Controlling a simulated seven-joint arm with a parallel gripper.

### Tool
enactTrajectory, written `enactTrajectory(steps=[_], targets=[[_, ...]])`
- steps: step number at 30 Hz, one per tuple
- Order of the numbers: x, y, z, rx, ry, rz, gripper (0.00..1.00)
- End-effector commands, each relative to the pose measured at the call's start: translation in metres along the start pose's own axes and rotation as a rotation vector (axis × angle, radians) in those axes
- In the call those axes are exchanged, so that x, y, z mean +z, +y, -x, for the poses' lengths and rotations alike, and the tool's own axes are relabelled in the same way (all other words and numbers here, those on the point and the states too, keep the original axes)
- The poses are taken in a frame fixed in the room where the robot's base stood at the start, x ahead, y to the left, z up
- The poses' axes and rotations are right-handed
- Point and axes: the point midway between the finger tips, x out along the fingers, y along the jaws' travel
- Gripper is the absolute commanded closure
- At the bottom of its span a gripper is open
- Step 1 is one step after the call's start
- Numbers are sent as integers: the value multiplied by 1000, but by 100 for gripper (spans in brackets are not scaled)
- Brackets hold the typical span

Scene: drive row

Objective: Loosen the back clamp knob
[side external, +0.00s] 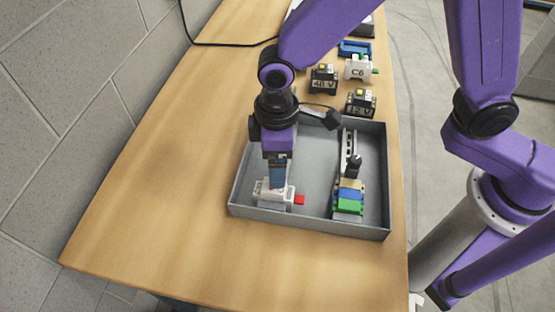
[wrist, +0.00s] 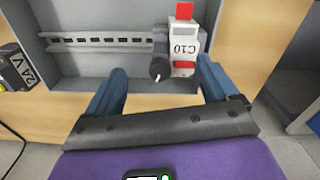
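A black clamp knob (wrist: 159,69) sits beside a white C10 breaker (wrist: 184,45) with a red lever, on a slotted rail (wrist: 97,41) in the wrist view. My gripper (wrist: 163,67) is open, its two blue fingers spread to either side of the knob and breaker, with nothing held. In the side external view my gripper (side external: 278,182) points down over the white breaker (side external: 270,195) at the left of the tray; the knob there is hidden. A second black knob (side external: 353,160) stands on the right rail (side external: 349,140). I cannot tell which knob counts as back.
The grey tray (side external: 310,228) has raised walls around both rails. Yellow, blue and green terminal blocks (side external: 348,206) sit on the right rail. A 48 V module (side external: 323,80), 12 V module (side external: 361,103) and C6 breaker (side external: 358,68) stand beyond the tray. The table's left side is clear.

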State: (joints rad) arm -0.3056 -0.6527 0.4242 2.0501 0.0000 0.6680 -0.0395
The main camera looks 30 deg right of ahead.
Motion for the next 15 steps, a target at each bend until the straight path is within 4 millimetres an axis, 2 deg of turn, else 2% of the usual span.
enactTrajectory(steps=[8, 15], targets=[[0, 0, 0, 0, 1, -2, 11], [-1, 0, 13, 0, 3, -3, 11]])
